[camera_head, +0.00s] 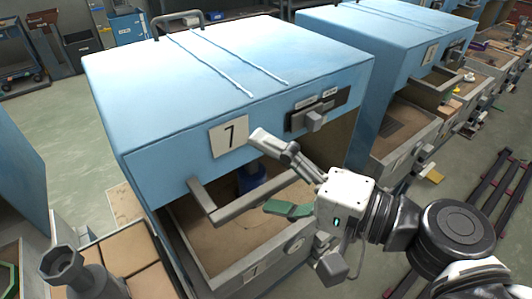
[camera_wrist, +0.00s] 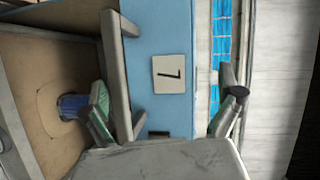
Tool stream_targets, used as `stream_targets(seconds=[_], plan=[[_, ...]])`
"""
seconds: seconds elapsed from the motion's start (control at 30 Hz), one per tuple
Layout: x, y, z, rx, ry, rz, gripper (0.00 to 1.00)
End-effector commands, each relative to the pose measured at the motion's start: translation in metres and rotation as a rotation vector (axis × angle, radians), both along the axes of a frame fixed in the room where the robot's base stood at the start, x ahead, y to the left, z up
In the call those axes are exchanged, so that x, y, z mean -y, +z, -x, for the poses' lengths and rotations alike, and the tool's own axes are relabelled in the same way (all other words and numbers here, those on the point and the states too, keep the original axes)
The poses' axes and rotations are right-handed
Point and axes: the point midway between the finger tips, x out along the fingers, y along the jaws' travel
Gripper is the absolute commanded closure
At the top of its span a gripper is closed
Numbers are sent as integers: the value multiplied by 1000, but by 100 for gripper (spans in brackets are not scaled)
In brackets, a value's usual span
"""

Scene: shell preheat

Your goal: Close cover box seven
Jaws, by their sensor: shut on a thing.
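The blue cover of box seven (camera_head: 230,65) carries a white plate with a 7 (camera_head: 229,136), also in the wrist view (camera_wrist: 169,74). It stands raised over the grey open box (camera_head: 218,275), with a gap at the front. A grey bar handle (camera_head: 225,211) juts from the cover's lower front edge; it also shows in the wrist view (camera_wrist: 115,80). My gripper (camera_head: 262,172) is at the handle, its fingers wide apart on either side of the bar and the cover's front edge. The green-padded finger is on the bar's box side. The exact contact is partly hidden.
A blue cylindrical thing (camera_head: 250,181) stands inside the box. A latch (camera_head: 315,119) sits on the cover's front. Another blue cover (camera_head: 400,35) stands over open boxes at the right. Red rails (camera_head: 490,200) lie on the floor at the right.

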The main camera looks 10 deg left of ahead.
Motion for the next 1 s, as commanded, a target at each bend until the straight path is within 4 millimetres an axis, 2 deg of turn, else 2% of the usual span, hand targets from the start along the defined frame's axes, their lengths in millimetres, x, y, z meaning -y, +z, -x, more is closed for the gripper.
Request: stream_targets(seconds=[0.03, 0.27, 0.53, 0.57, 0.63, 0.67, 1.0], plan=[[0, 12, -5, 4, -6, -8, 21], [0, 10, -4, 3, -6, -8, 21], [14, 11, -1, 3, -9, -8, 21], [16, 11, 0, 3, -9, -8, 24], [20, 10, 2, 3, -9, -7, 57], [21, 9, 4, 2, -7, -7, 65], [40, 5, 13, -1, -5, -5, 65]])
